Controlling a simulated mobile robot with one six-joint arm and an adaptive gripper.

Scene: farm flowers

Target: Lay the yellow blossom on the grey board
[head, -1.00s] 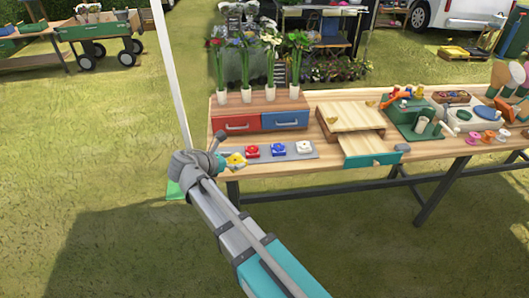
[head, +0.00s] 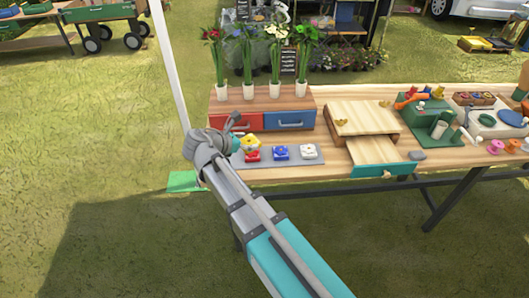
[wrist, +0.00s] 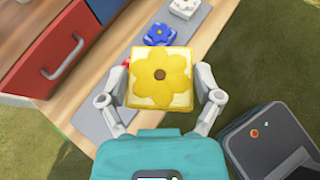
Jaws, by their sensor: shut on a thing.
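The yellow blossom (wrist: 160,74) is a yellow flower with a brown centre on a pale square block. My gripper (wrist: 160,82) is shut on this block, one finger on each side, in the wrist view. In the head view the yellow blossom (head: 249,141) shows at my gripper (head: 238,143), over the left end of the grey board (head: 311,159). The board lies flat on the table in front of the drawers. A red blossom (head: 252,155), a blue blossom (head: 281,152) and a white blossom (head: 308,151) sit on it. In the wrist view the red one is mostly hidden behind the held block.
A box with a red drawer (head: 238,121) and a blue drawer (head: 289,120) stands behind the board, with several flowers in vases on top. A wooden box with a pulled-out teal-fronted tray (head: 383,170) stands to the right. The table's front edge is close to the board.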

